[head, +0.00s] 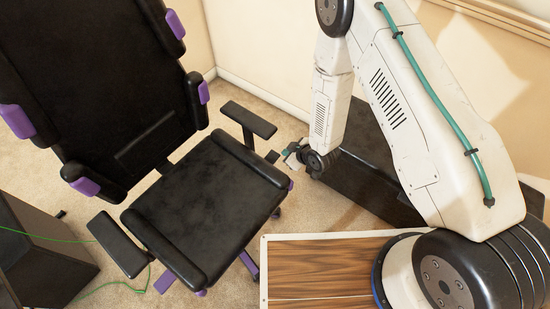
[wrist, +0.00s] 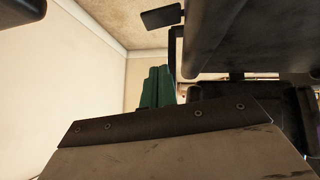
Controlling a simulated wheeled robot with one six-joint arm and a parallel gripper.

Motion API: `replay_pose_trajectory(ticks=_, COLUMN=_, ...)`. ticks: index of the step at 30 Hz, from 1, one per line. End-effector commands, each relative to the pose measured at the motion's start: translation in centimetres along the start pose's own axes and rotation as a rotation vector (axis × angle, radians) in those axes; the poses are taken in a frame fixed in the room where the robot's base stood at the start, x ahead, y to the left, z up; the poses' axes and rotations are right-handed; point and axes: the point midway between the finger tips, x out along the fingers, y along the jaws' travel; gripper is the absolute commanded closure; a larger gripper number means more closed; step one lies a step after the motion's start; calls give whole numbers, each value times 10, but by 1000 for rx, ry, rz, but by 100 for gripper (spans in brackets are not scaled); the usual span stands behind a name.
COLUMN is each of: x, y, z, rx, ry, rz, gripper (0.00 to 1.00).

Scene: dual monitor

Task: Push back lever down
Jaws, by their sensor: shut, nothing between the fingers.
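The office chair (head: 205,195) is black with purple parts and stands left of my arm. A small black paddle (head: 272,157) sticks out at the right side of its seat, behind the right armrest's post, and looks like the back lever. My gripper (head: 288,153) is just right of this paddle, and I cannot tell whether they touch. In the wrist view, my green fingers (wrist: 158,88) are shut and empty. A flat black paddle (wrist: 162,17) on a thin stem shows beyond them; I cannot tell whether it is the same lever.
The right armrest (head: 248,120) stands close to my gripper. A dark box-like piece (head: 365,165) stands behind my forearm. A dark cabinet (head: 40,250) and green cable are at the left.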

Motion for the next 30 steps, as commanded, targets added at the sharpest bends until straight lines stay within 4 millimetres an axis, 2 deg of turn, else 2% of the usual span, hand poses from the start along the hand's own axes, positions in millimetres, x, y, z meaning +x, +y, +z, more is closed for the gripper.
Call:
replay_pose_trajectory(ticks=4, x=4, y=-8, z=7, rx=-5, ry=15, rz=-7, gripper=100)
replay_pose_trajectory(ticks=17, x=10, y=-8, z=7, rx=-6, ry=17, rz=-7, gripper=100)
replay_pose_trajectory(ticks=23, x=41, y=-9, z=7, rx=-7, ry=17, rz=-8, gripper=100)
replay_pose_trajectory(ticks=30, x=93, y=-9, z=6, rx=-7, ry=17, rz=-7, gripper=100)
